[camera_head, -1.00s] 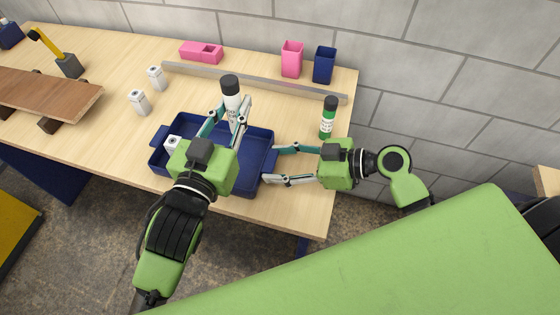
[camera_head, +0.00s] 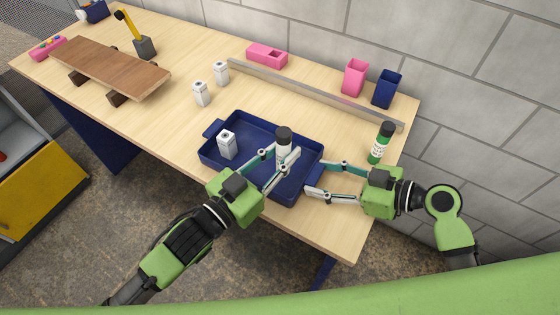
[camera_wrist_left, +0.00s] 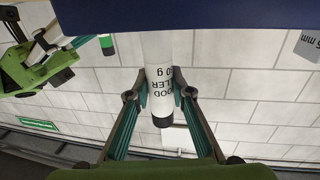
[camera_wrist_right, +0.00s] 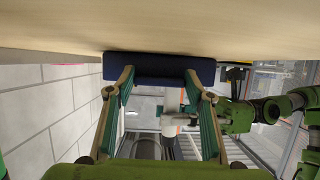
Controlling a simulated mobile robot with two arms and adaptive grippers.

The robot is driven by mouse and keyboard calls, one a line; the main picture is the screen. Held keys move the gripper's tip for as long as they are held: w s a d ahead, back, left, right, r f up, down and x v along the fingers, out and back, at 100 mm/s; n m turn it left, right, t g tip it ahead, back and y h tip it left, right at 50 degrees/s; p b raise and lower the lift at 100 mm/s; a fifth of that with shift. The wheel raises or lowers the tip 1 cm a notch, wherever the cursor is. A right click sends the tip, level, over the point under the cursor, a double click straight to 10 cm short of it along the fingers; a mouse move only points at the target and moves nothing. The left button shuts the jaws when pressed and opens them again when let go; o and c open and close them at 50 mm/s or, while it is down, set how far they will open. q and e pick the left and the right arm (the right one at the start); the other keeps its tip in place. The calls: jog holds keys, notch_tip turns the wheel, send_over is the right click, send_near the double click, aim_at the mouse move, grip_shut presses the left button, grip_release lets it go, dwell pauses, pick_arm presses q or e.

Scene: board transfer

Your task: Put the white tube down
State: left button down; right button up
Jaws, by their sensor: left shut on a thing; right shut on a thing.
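The white tube (camera_head: 283,151) with a black cap is upright over the right part of the blue tray (camera_head: 239,119). My left gripper (camera_head: 282,163) is shut on its body. In the left wrist view the tube (camera_wrist_left: 160,55) is upside down between the fingers, and the tray (camera_wrist_left: 220,12) hides its bottom end. I cannot tell whether the tube touches the tray floor. My right gripper (camera_head: 317,180) is shut on the tray's right handle, which shows as a dark blue block in the right wrist view (camera_wrist_right: 160,68).
A white bottle (camera_head: 227,147) stands in the tray's left part. Two more white bottles (camera_head: 201,94) stand behind it. A green tube (camera_head: 381,143) stands right of the tray. A wooden board (camera_head: 110,68) is left.

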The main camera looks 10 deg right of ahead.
pick_arm(q)
jog(key=shift+f, duration=2)
jog(key=shift+f, duration=0.1)
jog(key=c, duration=1.8)
grip_release()
jog(key=v, duration=1.2)
pick_arm(e)
jog(key=o, duration=1.3)
